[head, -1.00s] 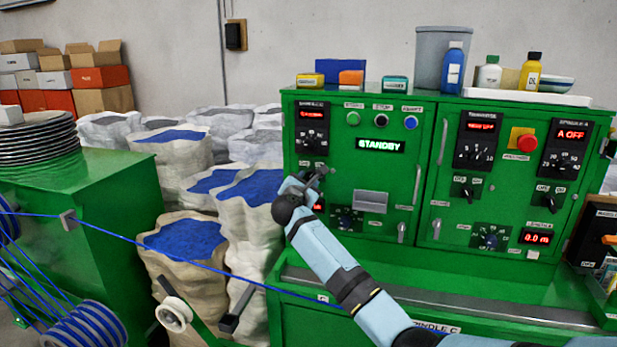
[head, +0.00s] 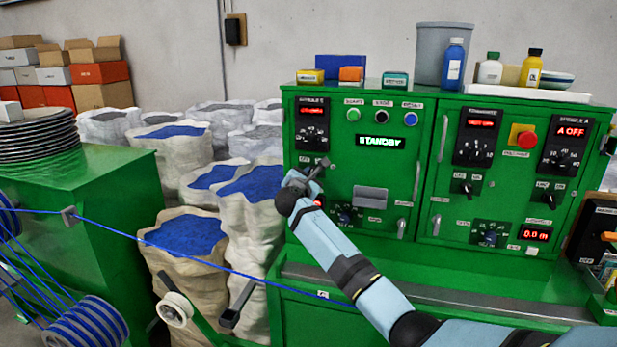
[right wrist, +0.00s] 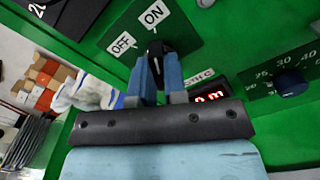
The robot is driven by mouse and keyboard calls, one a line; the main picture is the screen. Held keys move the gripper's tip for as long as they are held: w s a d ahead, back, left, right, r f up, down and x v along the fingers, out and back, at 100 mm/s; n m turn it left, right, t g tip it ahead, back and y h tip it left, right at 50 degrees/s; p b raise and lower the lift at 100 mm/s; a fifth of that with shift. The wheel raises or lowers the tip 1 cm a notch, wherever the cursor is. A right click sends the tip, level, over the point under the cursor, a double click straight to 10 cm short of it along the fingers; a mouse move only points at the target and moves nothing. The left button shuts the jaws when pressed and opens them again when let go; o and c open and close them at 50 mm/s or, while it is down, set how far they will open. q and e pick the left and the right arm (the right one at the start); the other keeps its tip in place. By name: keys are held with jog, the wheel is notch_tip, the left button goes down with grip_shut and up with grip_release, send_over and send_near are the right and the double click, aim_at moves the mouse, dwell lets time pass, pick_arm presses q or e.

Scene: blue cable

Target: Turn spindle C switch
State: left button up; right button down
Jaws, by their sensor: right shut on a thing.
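The spindle C panel (head: 312,122) is at the upper left of the green cabinet, with a small red display and a dial. Its black switch shows in the right wrist view (right wrist: 157,50), beside a green plate with white OFF and ON labels. My right gripper (head: 309,177) reaches the cabinet front just below that panel. In the right wrist view its two blue-grey fingers (right wrist: 158,82) are shut on the switch knob. The fingers cover part of the knob, so I cannot tell which label it points to. My left gripper is not in view.
The cabinet's green display (head: 380,142) reads STANDBY. A red emergency button (head: 523,137) and the spindle A panel (head: 565,145) are further right. A blue cable (head: 190,253) runs across the front left. Sacks of blue pellets (head: 185,236) stand left of the cabinet.

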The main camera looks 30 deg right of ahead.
jog(key=shift+f, duration=0.15)
jog(key=shift+n+p, duration=3.5)
jog(key=shift+n, duration=2.4)
jog(key=c, duration=1.2)
grip_release()
jog(key=shift+o, duration=0.2)
jog(key=shift+a, duration=0.1)
